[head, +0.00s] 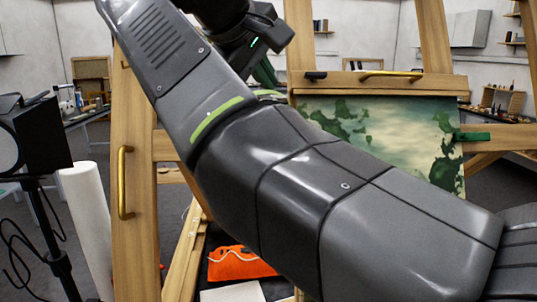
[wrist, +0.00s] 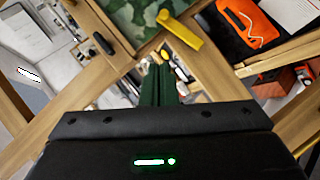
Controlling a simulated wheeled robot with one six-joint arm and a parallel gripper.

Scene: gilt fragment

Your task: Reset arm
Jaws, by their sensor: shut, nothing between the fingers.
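My arm (head: 300,180) stretches across the middle of the head view, from the lower right up to the upper left, and bends back at the top. My gripper shows in the wrist view (wrist: 158,84), where its two dark green fingers lie together with nothing between them. In the head view the fingers are partly seen behind my forearm (head: 265,73), and their tips are hard to make out. The gripper appears to be in the air near the wooden easel (head: 136,210), with no clear contact.
A green and cream painting (head: 400,130) rests on the easel, below a brass handle (head: 391,74). Another brass handle (head: 124,183) is on the left post. An orange pouch (head: 240,264) lies low behind my arm. A black lamp (head: 38,122) and a white roll (head: 86,230) stand left.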

